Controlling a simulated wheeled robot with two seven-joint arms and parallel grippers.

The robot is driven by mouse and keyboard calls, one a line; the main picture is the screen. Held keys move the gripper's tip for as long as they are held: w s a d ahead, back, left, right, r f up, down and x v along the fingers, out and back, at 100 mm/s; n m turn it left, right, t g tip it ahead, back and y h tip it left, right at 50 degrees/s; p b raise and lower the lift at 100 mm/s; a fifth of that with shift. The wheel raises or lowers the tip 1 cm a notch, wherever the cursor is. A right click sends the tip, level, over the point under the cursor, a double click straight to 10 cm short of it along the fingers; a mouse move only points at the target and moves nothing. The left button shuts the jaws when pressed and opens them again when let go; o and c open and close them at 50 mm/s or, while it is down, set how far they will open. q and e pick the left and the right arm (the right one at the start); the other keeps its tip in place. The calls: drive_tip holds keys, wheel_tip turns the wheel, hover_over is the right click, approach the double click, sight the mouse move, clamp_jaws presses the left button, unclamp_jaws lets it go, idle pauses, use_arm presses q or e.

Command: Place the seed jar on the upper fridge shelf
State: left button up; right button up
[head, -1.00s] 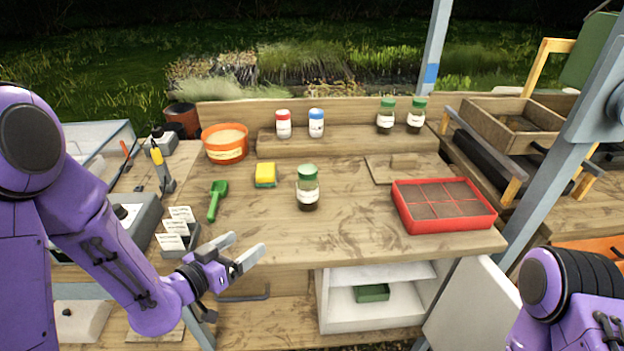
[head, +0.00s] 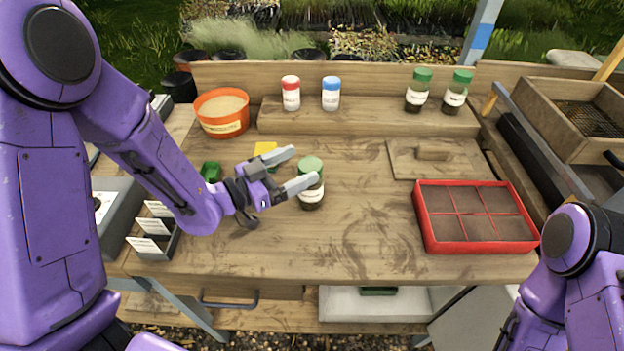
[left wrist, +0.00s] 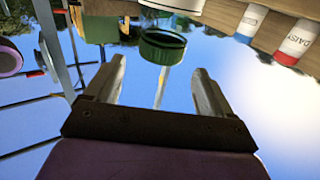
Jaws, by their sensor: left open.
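The seed jar, a clear jar with a green lid and dark contents (head: 311,196), stands upright on the workbench. My left gripper (head: 304,166) is open at its left side, with one fingertip overlapping the jar in the head view. In the left wrist view the green lid (left wrist: 162,46) shows ahead, centred between the open fingers (left wrist: 160,68); I cannot tell whether the fingers touch the jar. The white fridge (head: 345,304) is under the bench front, mostly hidden by the bench top. A green box (head: 378,291) shows partly inside it. My right gripper is out of view.
A yellow sponge (head: 265,148) and a green trowel (head: 210,171) lie near my left gripper. Two more green-lidded jars (head: 417,92) (head: 456,93), a red-capped jar (head: 291,94) and a blue-capped jar (head: 331,94) stand on the back ledge. A red seed tray (head: 476,246) sits right.

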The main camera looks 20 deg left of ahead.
sight(319, 160)
use_arm(q)
drive_tip(key=x, duration=0.2)
drive_tip(key=p+x, duration=0.2)
drive_tip(key=x, duration=0.1)
drive_tip(key=shift+w+d+f, duration=0.2)
drive_tip(key=shift+w+f, duration=0.1)
drive_tip(key=shift+f, duration=0.1)
drive_tip(key=shift+w+d, duration=0.15)
drive_tip(key=shift+d, duration=0.1)
clamp_jaws()
